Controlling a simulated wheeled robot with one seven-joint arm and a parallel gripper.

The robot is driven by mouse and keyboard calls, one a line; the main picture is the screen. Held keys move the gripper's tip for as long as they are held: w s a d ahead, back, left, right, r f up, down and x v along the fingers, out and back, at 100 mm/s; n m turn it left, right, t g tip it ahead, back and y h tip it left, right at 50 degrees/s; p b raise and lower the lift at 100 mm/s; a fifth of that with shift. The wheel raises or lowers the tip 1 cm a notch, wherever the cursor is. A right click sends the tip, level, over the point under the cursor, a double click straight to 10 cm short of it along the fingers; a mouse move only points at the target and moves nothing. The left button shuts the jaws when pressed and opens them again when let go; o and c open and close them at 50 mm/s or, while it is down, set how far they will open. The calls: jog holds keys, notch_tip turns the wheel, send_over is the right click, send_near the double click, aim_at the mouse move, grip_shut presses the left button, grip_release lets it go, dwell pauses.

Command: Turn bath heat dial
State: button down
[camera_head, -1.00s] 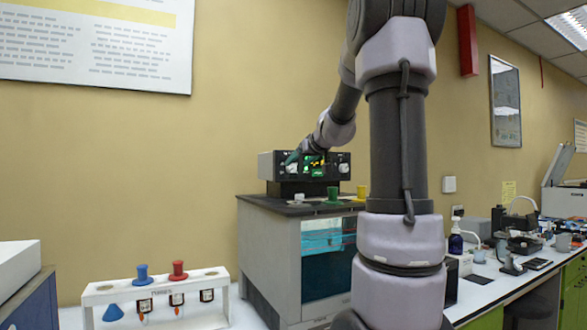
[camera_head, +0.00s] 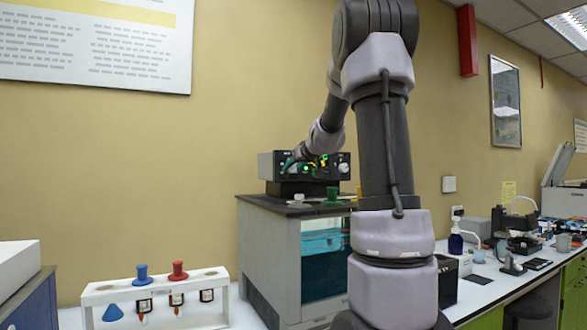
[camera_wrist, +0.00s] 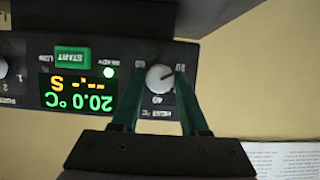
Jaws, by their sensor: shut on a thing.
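The bath's control box (camera_head: 268,165) stands on the bath cabinet in the head view. Its panel is upside down in the wrist view. The round white heat dial (camera_wrist: 160,78) sits between my gripper's (camera_wrist: 159,74) two green fingers, which are shut on it. The dial's dark pointer line is angled to the upper right, near the 20 mark. Marks 40 and 60 also show. The lit display (camera_wrist: 77,93) reads 20.0 °C, with dashes and S in yellow. In the head view my gripper (camera_head: 290,162) is small at the panel's left side and hides the dial.
A green START button (camera_wrist: 72,57) and another white knob (camera_wrist: 2,68) share the panel. A white rack (camera_head: 215,312) with vials and blue and red stoppers stands at lower left.

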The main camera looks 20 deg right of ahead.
jog(key=m+y, duration=0.1)
jog(key=m, duration=0.1)
jog(key=m+y, duration=0.1)
jog(key=shift+d+f+m+y, duration=0.1)
jog(key=shift+d+m+y, duration=0.15)
jog(key=shift+m+y, duration=0.05)
jog(key=m+y, duration=0.1)
jog(key=m, duration=0.2)
jog(key=shift+t+y, duration=0.3)
jog(key=shift+y, duration=0.1)
jog(key=m+t+y, duration=0.1)
jog(key=m+y, duration=0.1)
jog(key=m, duration=0.2)
jog(key=shift+d+f, duration=0.1)
jog(key=shift+f, duration=0.1)
jog(key=shift+f+m+t+y, duration=0.15)
jog(key=shift+m+t, duration=0.35)
jog(key=shift+m, duration=0.75)
jog(key=shift+r+m+t+y, duration=0.1)
jog(key=shift+m+t+y, duration=0.3)
jog(key=shift+m, duration=0.85)
jog(key=shift+f, duration=0.1)
jog(key=shift+c, duration=2.1)
grip_release()
